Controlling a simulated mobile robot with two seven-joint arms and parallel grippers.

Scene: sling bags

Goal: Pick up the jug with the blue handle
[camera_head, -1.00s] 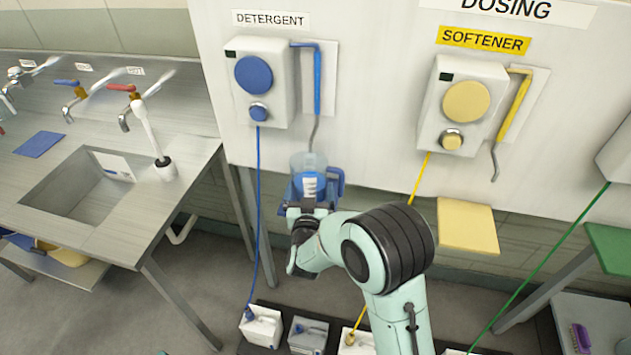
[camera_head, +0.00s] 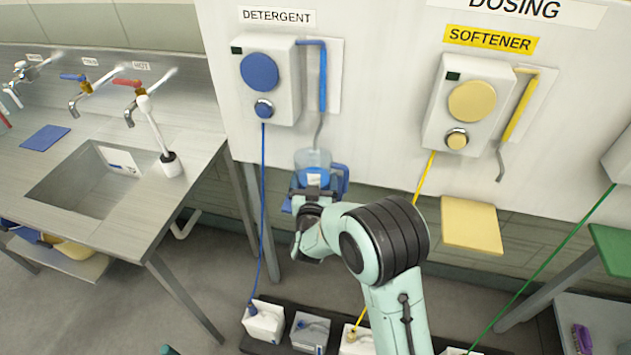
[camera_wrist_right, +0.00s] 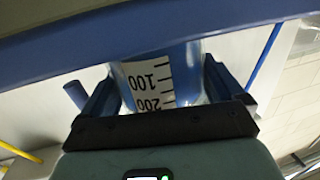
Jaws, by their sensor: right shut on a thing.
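The jug with the blue handle (camera_head: 313,160) stands upright below the detergent spout, at a small blue shelf (camera_head: 287,207). It is clear, with blue at its lower part and a white scale label. Its blue handle (camera_head: 342,180) is on the right side. My right gripper (camera_head: 316,193) is in front of the jug and shut on its body. In the right wrist view, the jug's scale (camera_wrist_right: 152,84) shows upside down between the two dark fingers (camera_wrist_right: 160,95). My arm hides the jug's base. My left gripper is not in view.
The detergent dispenser (camera_head: 266,82) and its blue spout (camera_head: 322,80) are directly above the jug. The softener dispenser (camera_head: 466,105) and a yellow shelf (camera_head: 471,226) are to the right. A sink counter (camera_head: 130,215) is at left. Canisters (camera_head: 264,320) stand on the floor below.

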